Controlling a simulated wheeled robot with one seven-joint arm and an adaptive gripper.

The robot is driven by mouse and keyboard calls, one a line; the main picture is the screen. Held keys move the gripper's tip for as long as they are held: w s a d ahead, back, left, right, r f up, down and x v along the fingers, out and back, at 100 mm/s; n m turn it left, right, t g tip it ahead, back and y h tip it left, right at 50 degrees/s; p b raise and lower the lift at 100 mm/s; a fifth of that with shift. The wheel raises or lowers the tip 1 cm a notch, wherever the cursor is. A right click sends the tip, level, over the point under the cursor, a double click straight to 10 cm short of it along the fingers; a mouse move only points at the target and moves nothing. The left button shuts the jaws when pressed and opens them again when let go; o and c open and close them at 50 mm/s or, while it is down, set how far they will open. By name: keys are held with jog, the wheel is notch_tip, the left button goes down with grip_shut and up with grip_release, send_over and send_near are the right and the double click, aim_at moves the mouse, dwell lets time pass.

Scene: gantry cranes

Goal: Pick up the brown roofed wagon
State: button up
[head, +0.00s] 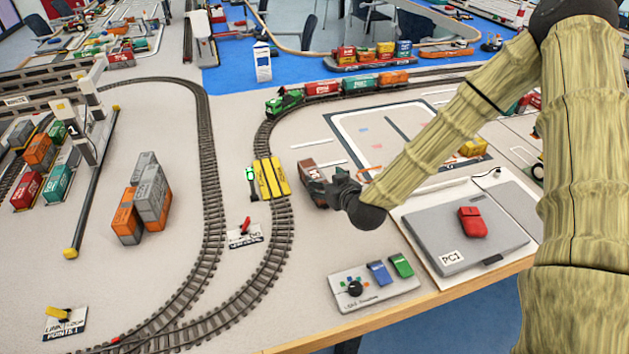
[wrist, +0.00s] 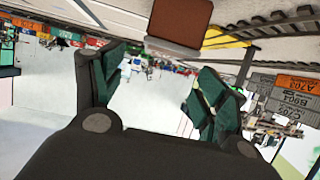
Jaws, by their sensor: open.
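The brown roofed wagon (head: 307,171) stands on the table just right of the yellow track piece in the head view. My gripper (head: 335,188) is right beside it, at its right, and covers part of it. In the wrist view the wagon's brown roof (wrist: 181,20) shows at the top edge, beyond the fingers and partly cut off by the frame. My gripper (wrist: 160,78) is open there, its two dark green fingers apart with nothing between them. I cannot tell whether a finger touches the wagon.
The yellow track piece (head: 272,178) and curved track lie left of the wagon. A green train engine (head: 284,101) with several wagons stands behind it. A grey control box (head: 372,286) and a grey laptop-like case (head: 465,228) lie in front and right. Grey and orange containers (head: 143,198) stand left.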

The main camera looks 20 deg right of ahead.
aim_at(315, 175)
jog(key=x, duration=0.3)
jog(key=shift+f, duration=0.4)
jog(key=shift+w+f, duration=0.1)
jog(key=shift+w, duration=0.1)
jog(key=shift+w+r+p, duration=0.1)
jog(key=shift+r+p, duration=0.15)
jog(key=shift+p, duration=0.1)
jog(key=shift+p+x, duration=0.55)
jog(key=shift+x, duration=1.7)
jog(key=shift+a+f, duration=0.1)
jog(key=shift+a, duration=0.05)
jog(key=c, duration=1.1)
